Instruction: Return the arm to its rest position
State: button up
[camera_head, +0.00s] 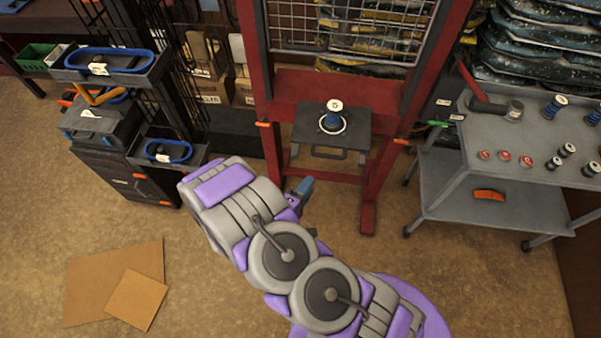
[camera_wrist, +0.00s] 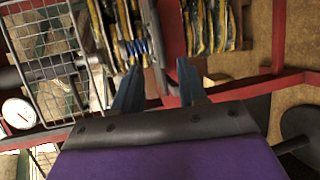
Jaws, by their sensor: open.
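My arm, purple and grey, reaches up from the bottom of the head view toward the red frame. My gripper (camera_head: 302,190) shows only in part there, past the last arm link, as a small blue fingertip in front of the frame's left leg. In the wrist view my gripper (camera_wrist: 158,85) has its two blue fingers apart, with nothing held between them. A blue spool-like part with a white top (camera_head: 333,117) stands upright on the dark platform (camera_head: 306,135) of the red frame, apart from my gripper.
The red frame (camera_head: 368,195) with a wire grid stands ahead. A grey cart (camera_head: 450,185) with a hammer and several small parts is at right. Dark shelves with blue loops (camera_head: 110,58) and a black toolbox (camera_head: 125,175) are at left. Cardboard (camera_head: 85,285) lies on the otherwise open floor.

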jog(key=w+a+m+g+y+b, duration=0.1)
jog(key=w+a+m+g+y, duration=0.3)
jog(key=a, duration=0.5)
jog(key=s+a+r+m+g+y+b, duration=0.1)
jog(key=s+a+r+m+g+y, duration=0.2)
jog(key=r, duration=0.4)
jog(key=a+r+m+g+y+b, duration=0.1)
jog(key=r+g+y, duration=0.1)
jog(key=r+y, duration=0.3)
jog(key=s+d+r+m+g+h, duration=0.1)
jog(key=s+d+r, duration=0.3)
jog(key=s+d, duration=0.4)
jog(key=s+d+r+m+g+h+b, duration=0.1)
jog(key=s+d+r+m+g+h, duration=0.1)
jog(key=s+d+r, duration=0.3)
jog(key=s+d+r+m+g+h, duration=0.1)
jog(key=s+d+r, duration=0.4)
jog(key=s+d, duration=0.8)
jog(key=shift+s+d+m+g, duration=0.2)
jog(key=shift+s+m+g, duration=0.45)
jog(key=shift+g, duration=0.55)
jog(key=shift+d, duration=0.1)
jog(key=shift+d, duration=0.45)
